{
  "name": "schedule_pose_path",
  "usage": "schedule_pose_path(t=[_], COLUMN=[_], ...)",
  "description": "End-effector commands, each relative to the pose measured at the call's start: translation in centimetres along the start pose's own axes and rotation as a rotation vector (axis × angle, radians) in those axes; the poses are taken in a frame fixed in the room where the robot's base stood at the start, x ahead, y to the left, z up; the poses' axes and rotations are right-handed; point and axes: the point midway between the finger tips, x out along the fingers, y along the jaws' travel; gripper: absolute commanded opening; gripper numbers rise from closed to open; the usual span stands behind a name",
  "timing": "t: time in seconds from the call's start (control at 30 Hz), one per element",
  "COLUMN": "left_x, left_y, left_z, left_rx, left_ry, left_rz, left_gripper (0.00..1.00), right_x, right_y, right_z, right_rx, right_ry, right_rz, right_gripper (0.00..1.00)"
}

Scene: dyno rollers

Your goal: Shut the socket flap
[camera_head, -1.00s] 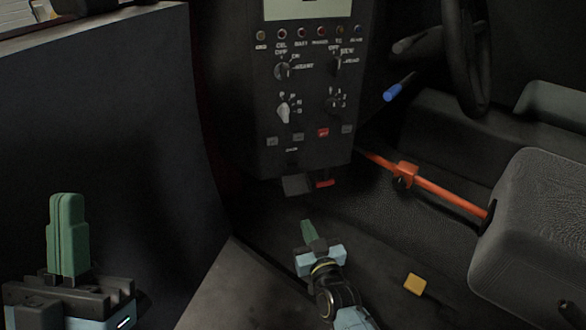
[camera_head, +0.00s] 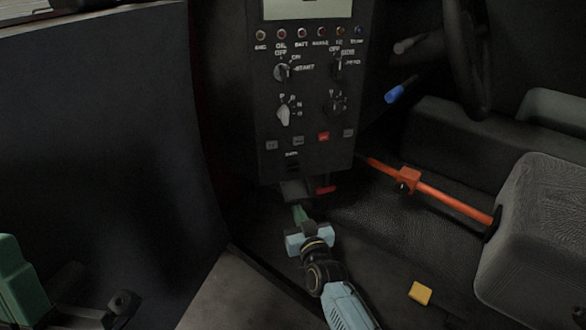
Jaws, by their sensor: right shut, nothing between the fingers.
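The socket flap (camera_head: 294,190) is a small dark grey plate at the lower edge of the black control panel (camera_head: 268,110). It juts out below a dark slot, so it looks open. My right gripper (camera_head: 299,212), with green fingers and a pale blue body, is shut and empty. Its fingertips are just below the flap; whether they touch it I cannot tell.
A red tab (camera_head: 326,190) sits right of the flap. An orange lever (camera_head: 440,195) runs right to a grey seat (camera_head: 540,230). A yellow block (camera_head: 420,293) lies on the floor. A dark side panel (camera_head: 100,120) stands left. The floor in front of the control panel is open.

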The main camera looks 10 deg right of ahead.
Motion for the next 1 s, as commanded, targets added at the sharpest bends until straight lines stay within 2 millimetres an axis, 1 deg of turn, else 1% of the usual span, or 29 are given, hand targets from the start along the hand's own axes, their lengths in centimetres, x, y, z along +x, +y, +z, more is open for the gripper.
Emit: schedule_pose_path(t=[0.27, 1.0], left_x=[0.5, 3.4], left_y=[0.0, 0.0], left_z=[-0.1, -0.9], left_rx=[0.0, 0.0], left_ry=[-0.002, -0.002], left_rz=[-0.001, 0.0], left_gripper=[0.0, 0.0], right_x=[0.0, 0.1], right_y=[0.0, 0.0], right_z=[-0.5, -3.7], right_rx=[0.0, 0.001], right_ry=[0.0, 0.007], right_rz=[0.0, 0.0], right_gripper=[0.0, 0.0])
